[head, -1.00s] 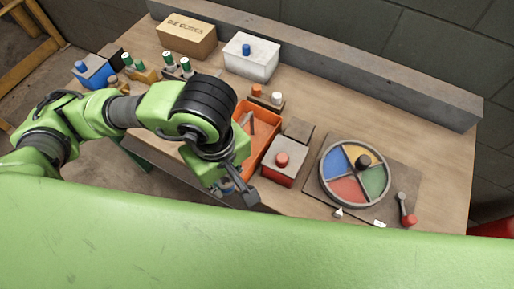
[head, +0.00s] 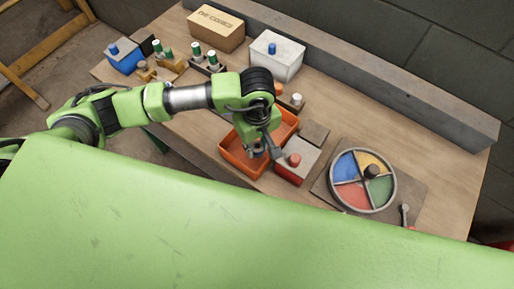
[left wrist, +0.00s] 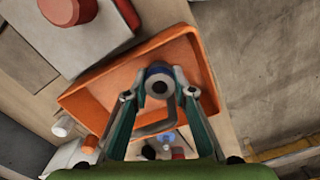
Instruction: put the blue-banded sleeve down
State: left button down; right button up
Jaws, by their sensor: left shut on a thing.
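The blue-banded sleeve (left wrist: 159,82) is a short grey ring with a dark hole and a blue band, seen end-on in the left wrist view. My left gripper (left wrist: 160,90) is shut on it, one finger on each side. In the head view the gripper (head: 263,151) points down over the orange tray (head: 236,163), with the sleeve (head: 257,151) small and partly covered at its tips. The tray (left wrist: 90,99) lies behind the sleeve in the left wrist view. I cannot tell whether the sleeve touches the tray floor. My right gripper does not show.
A grey box with a red knob (head: 294,159) stands close right of the tray. Beyond it is a round dish (head: 336,182) with coloured sections. A white box (head: 277,60) and a cardboard box (head: 214,32) stand at the back. Bare tabletop (head: 205,140) lies left of the tray.

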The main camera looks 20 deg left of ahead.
aim_at(257, 151)
pick_arm(q)
notch_tip(257, 151, down, 3)
jog(key=shift+w+f+p, duration=0.1)
jog(key=shift+p, duration=0.7)
jog(key=shift+f+b, duration=0.35)
jog(key=c, duration=1.7)
grip_release()
jog(key=shift+r, duration=0.1)
jog(key=shift+r+p, duration=0.25)
jog(key=shift+p, duration=0.15)
jog(key=shift+r+b, duration=1.65)
jog(key=shift+r, duration=4.3)
jog(key=shift+f, duration=0.1)
